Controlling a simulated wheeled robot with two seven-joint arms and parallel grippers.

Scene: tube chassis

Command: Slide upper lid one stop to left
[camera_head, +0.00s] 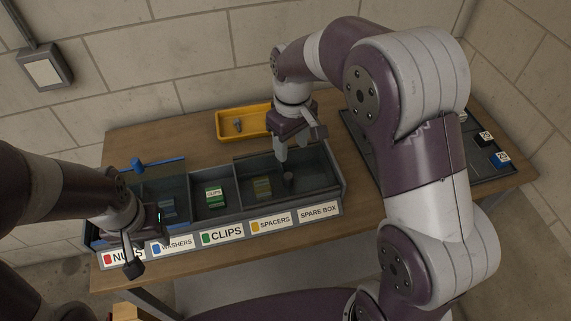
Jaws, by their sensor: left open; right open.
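A long grey case (225,236) on the bench has compartments labelled NUTS, WASHERS, CLIPS, SPACERS and SPARE BOX. A see-through lid with blue edges (170,163) and a blue knob (137,164) covers the left part. A dark see-through lid (262,158) with a dark knob (288,178) covers the SPACERS and SPARE BOX side. The CLIPS compartment between them is uncovered and shows green boxes (214,195). My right gripper (293,152) is open just above the dark knob; contact cannot be told. My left gripper (142,250) is open at the case's front left, over the NUTS label.
A yellow tray (225,124) with a small grey item stands behind the case. A dark sectioned tray (487,178) with small blue and black boxes lies at the right. My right arm hides part of the bench. Bare wood shows behind the case at left.

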